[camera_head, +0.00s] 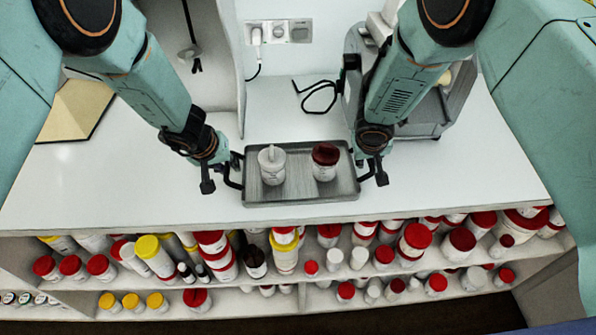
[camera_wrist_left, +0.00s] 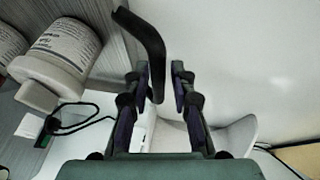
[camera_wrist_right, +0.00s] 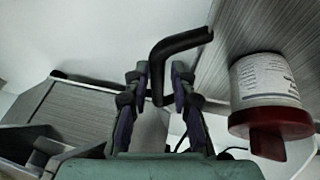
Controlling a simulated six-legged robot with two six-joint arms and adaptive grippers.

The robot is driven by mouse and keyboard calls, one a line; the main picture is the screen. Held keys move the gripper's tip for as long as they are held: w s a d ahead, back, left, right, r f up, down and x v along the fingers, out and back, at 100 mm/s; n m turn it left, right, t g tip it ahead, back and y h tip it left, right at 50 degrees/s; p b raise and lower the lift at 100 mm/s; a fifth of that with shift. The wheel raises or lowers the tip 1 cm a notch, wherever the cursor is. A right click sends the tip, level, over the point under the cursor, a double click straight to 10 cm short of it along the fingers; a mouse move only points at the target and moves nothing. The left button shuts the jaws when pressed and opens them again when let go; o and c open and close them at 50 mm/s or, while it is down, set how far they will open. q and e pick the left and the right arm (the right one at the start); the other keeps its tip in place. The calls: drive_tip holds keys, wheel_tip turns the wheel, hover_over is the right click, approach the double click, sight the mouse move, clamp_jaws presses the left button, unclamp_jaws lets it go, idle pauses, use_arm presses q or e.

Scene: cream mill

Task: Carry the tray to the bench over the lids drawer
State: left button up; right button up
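The grey tray (camera_head: 255,196) is level over the front part of the white bench top; I cannot tell whether it rests on it. A white jar (camera_head: 271,165) and a jar with a dark red lid (camera_head: 325,162) stand upright on it. My left gripper (camera_head: 222,180) is at the tray's left handle; in the left wrist view the black handle (camera_wrist_left: 150,45) lies between its closed-in fingers (camera_wrist_left: 161,75). My right gripper (camera_head: 368,172) is at the right handle; the right wrist view shows that handle (camera_wrist_right: 180,45) between its fingers (camera_wrist_right: 160,75). A lids drawer is not recognisable.
A grey machine (camera_head: 425,110) stands behind my right arm. A wall socket (camera_head: 278,32) is at the back. Shelves of red- and yellow-lidded jars (camera_head: 415,240) lie below the front edge.

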use_arm(q)
drive_tip(key=shift+c, duration=0.2)
use_arm(e)
drive_tip(key=shift+c, duration=0.2)
use_arm(q)
drive_tip(key=shift+d, duration=0.2)
drive_tip(key=c, duration=0.3)
use_arm(e)
drive_tip(key=shift+d+f, duration=0.1)
drive_tip(key=shift+d, duration=0.05)
drive_tip(key=c, duration=0.3)
use_arm(q)
clamp_jaws()
use_arm(e)
clamp_jaws()
use_arm(q)
drive_tip(key=shift+a, duration=0.1)
drive_tip(key=shift+w, duration=0.15)
use_arm(e)
drive_tip(key=shift+w, duration=0.15)
